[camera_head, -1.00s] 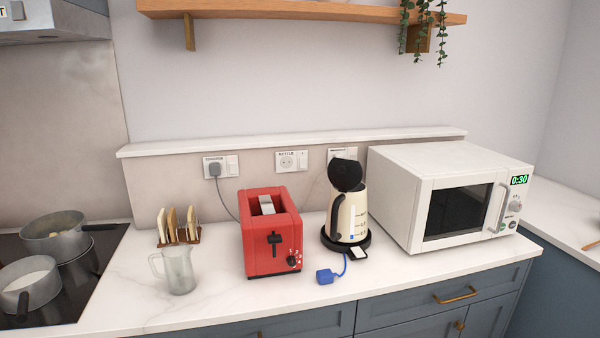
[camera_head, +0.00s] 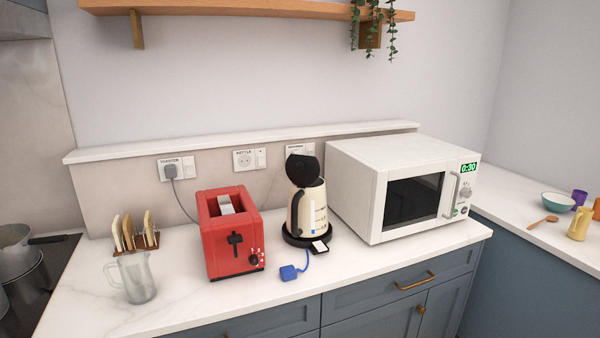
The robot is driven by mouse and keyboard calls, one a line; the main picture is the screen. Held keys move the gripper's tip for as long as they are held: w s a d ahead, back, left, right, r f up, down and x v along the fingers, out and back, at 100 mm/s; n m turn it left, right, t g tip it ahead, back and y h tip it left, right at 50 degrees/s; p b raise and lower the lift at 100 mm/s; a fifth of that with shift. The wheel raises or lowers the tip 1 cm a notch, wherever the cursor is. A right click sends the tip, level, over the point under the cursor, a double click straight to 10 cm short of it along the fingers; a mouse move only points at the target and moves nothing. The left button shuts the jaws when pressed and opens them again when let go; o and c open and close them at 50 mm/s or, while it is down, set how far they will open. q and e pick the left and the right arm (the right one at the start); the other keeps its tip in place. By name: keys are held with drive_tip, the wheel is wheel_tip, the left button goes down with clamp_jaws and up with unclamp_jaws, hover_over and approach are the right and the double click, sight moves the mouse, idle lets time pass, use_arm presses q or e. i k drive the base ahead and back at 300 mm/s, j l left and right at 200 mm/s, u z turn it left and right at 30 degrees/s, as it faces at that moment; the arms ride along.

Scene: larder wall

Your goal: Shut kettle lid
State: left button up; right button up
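The cream kettle (camera_head: 312,208) stands upright on its round black base (camera_head: 296,240) on the white counter, between the red toaster and the microwave. Its black lid (camera_head: 302,169) is open and stands raised above the kettle's top. The kettle's dark handle is on its left side. A blue plug (camera_head: 289,272) on a blue cord lies on the counter in front of the base. Neither of my grippers shows in the head view.
The red toaster (camera_head: 231,237) is left of the kettle and the white microwave (camera_head: 365,170) right of it. A glass jug (camera_head: 137,280) and a toast rack (camera_head: 134,242) stand further left. A wooden shelf (camera_head: 250,10) with a hanging plant is above. The counter's front strip is mostly clear.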

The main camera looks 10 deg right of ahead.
sight(302, 170)
drive_tip(key=i+j+u, duration=0.1)
drive_tip(key=j, duration=0.35)
drive_tip(key=i+j+u, duration=0.1)
drive_tip(key=j, duration=0.3)
drive_tip(key=i+j+u, duration=0.1)
drive_tip(key=j, duration=0.3)
